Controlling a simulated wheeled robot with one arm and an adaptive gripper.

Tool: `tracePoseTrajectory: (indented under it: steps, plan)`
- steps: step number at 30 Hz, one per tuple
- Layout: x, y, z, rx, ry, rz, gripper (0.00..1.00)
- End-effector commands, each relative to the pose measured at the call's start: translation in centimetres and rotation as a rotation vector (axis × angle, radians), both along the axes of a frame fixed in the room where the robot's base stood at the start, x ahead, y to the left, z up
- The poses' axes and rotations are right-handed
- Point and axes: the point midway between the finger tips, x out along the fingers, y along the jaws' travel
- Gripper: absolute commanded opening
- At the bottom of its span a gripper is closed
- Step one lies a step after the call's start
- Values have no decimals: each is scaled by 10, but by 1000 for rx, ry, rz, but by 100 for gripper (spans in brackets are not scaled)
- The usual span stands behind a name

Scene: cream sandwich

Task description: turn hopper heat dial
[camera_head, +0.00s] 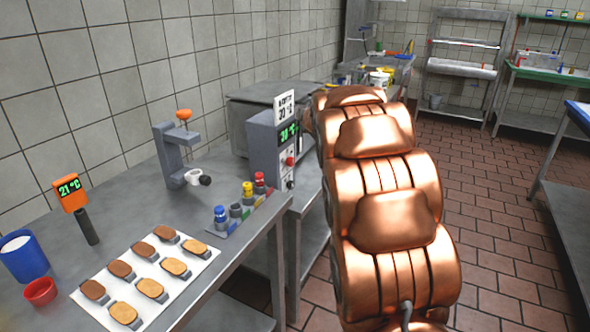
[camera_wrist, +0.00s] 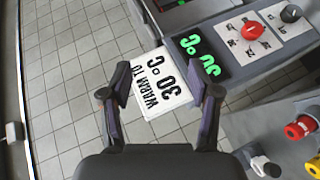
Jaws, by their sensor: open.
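A grey control box (camera_head: 262,140) stands on the table. It carries a green-lit display (camera_head: 288,134) reading 30 °C, a red knob (camera_head: 290,161) and a black knob (camera_head: 290,184). I cannot tell which knob is the heat dial. In the wrist view the red knob (camera_wrist: 252,30) and black knob (camera_wrist: 291,13) are at the upper right, on white marked plates. A white sign (camera_wrist: 160,85) reading "WARM TO 30 °C" shows between my fingers. My gripper (camera_wrist: 165,88) is open and empty, left of and apart from both knobs. The copper arm hides it in the head view.
A tray (camera_head: 203,262) of several brown and tan biscuits lies at front. An orange thermometer (camera_head: 70,193) reads 21 °C. A rack with blue, yellow and red-topped pieces (camera_head: 236,213) lies before the box. A grey stand (camera_head: 170,150) is left of it. Open tiled floor (camera_head: 500,220) lies right.

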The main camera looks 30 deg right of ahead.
Motion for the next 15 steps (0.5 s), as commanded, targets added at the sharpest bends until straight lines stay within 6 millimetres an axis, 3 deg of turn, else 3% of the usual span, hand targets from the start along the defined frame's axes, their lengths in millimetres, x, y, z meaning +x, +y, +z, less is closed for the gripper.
tracePoseTrajectory:
  steps: [1, 6, 11, 15]
  plan:
    - [12, -12, -10, -46, -12, 36, 62]
    - [50, -34, -15, -232, -74, 201, 62]
    - [73, -46, -34, -395, -124, 366, 62]
    - [82, -51, -61, -524, -164, 514, 62]
